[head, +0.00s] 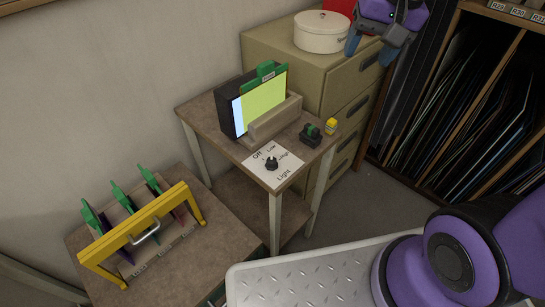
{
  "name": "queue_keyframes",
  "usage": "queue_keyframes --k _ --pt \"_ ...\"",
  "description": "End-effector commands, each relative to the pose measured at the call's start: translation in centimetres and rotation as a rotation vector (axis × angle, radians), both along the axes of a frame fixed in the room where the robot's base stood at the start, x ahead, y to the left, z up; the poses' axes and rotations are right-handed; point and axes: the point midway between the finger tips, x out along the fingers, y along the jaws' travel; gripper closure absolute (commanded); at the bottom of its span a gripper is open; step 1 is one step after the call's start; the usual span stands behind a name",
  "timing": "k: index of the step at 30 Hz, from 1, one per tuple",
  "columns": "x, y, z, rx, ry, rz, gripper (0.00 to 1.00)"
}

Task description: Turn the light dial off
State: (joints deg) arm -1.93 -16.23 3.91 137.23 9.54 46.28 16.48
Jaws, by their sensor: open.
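The light dial (271,164) is a small black knob on a white label plate (285,174) at the front corner of the small brown table. The plate reads "Off", "Low", "High" and "Light". The knob is too small to tell which mark it points to. My gripper (371,40) is at the top right, in front of the beige cabinet, with its blue fingers apart and nothing seen between them. It is well above and to the right of the dial, not touching it.
On the small table (203,106), a lit panel with a green clip (260,95) stands behind the dial. A dark green item (311,135) and a yellow item (331,126) lie to its right. A yellow-framed rack (140,235) stands lower left. A white pot (322,31) sits on the cabinet (285,60).

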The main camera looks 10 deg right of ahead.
Motion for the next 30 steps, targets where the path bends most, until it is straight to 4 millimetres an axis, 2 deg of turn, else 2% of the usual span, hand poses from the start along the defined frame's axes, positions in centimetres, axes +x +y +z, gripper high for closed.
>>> queue_keyframes --k 6,15,24,30 --pt "4.1 2.5 -4.3 0.062 0.121 -0.106 0.42" --pt "8.6 6.0 -11.5 0.129 0.285 -0.274 0.42" --pt "11.2 9.5 -20.0 0.17 0.456 -0.458 0.42" --pt "11.8 11.3 -24.6 0.179 0.541 -0.559 0.42"
